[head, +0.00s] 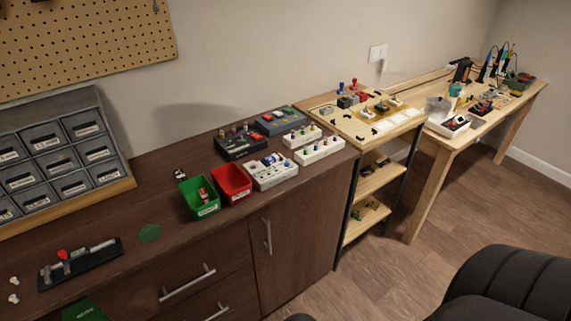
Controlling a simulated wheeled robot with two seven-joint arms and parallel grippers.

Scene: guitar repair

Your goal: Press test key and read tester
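No tester can be named for certain at this size. A white boxy device with a dark top and a bit of red (454,122) sits at the near left end of the far wooden bench. A white box with blue and dark parts on top (272,172) stands on the dark cabinet, right of the red bin. White units with coloured knobs (319,151) and dark pedal-like boxes (239,145) stand behind it. No test key or readout can be made out. Neither of my grippers is in view.
A green bin (200,199) and red bin (232,182) stand on the dark cabinet (150,190). A labelled drawer rack (60,160) is at left. A wooden shelf cart (380,178) stands before the far bench (455,140). A black padded chair-like shape (510,285) blocks the lower right; floor between is clear.

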